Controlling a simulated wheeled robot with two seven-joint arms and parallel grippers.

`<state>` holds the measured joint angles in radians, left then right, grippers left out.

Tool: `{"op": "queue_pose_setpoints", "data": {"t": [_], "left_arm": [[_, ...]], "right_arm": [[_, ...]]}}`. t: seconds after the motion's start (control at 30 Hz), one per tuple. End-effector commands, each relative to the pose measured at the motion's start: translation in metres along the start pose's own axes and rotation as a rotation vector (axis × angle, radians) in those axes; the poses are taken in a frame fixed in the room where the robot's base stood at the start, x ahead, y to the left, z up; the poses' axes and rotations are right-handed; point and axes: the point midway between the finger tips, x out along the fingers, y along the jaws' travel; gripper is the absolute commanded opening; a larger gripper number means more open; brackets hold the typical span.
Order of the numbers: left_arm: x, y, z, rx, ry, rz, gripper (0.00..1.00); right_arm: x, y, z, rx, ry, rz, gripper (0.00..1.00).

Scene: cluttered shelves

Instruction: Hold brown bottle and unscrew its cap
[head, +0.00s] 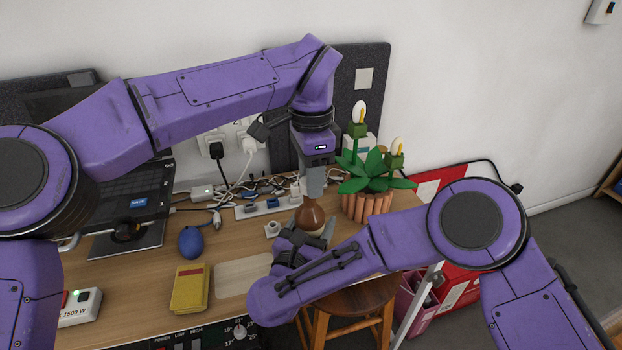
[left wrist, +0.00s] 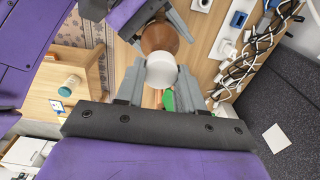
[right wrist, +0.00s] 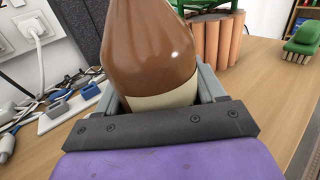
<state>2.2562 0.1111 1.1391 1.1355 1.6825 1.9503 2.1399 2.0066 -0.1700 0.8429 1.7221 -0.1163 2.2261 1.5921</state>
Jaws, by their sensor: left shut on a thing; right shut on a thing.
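The brown bottle (head: 309,217) stands upright near the back of the wooden desk, partly hidden by my arms. My right gripper (head: 312,238) is shut on its body from the front; the right wrist view shows the glossy brown bottle (right wrist: 150,45) with a cream lower band between the fingers (right wrist: 160,100). My left gripper (head: 314,190) points down over the bottle's top. In the left wrist view the white cap (left wrist: 161,70) sits between the left fingers (left wrist: 160,85), which are shut on it, with the brown body (left wrist: 158,38) beyond. The cap is hidden in the head view.
A plant in a terracotta-coloured pot (head: 367,205) stands close to the right. A power strip (head: 268,206) and tangled cables lie behind. A blue bulb-shaped thing (head: 191,242) and a yellow box (head: 190,289) are to the left. A wooden stool (head: 345,300) stands in front.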

Motion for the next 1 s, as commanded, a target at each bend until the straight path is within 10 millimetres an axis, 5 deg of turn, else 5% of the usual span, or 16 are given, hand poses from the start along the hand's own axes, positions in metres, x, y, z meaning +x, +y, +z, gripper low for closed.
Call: {"op": "queue_pose_setpoints", "data": {"t": [0.23,0.5,0.73,0.77,0.8,0.87,1.0], "left_arm": [[-0.001,0.000,0.000,0.000,0.000,0.000,0.01],[-0.037,0.000,0.000,-0.001,0.000,-0.002,0.01],[-0.041,0.000,0.000,0.000,0.000,0.000,0.01],[-0.041,0.000,0.000,0.000,0.000,0.000,0.01],[-0.040,0.000,0.000,0.000,0.000,0.000,0.01],[-0.040,0.000,0.000,0.000,0.000,0.000,0.01],[-0.040,0.000,0.000,0.000,0.000,0.000,0.01]], "right_arm": [[0.000,0.000,0.001,0.000,-0.001,-0.001,0.00],[0.000,0.000,0.000,0.000,-0.001,0.000,0.00],[0.000,0.000,0.000,0.001,-0.001,0.000,0.00],[0.000,0.000,0.001,0.001,-0.001,0.000,0.72],[0.000,0.000,0.001,0.001,-0.001,0.000,0.85],[0.000,0.000,0.000,0.001,-0.001,0.000,0.99],[0.000,0.000,0.000,0.000,-0.001,0.000,0.99]]}}
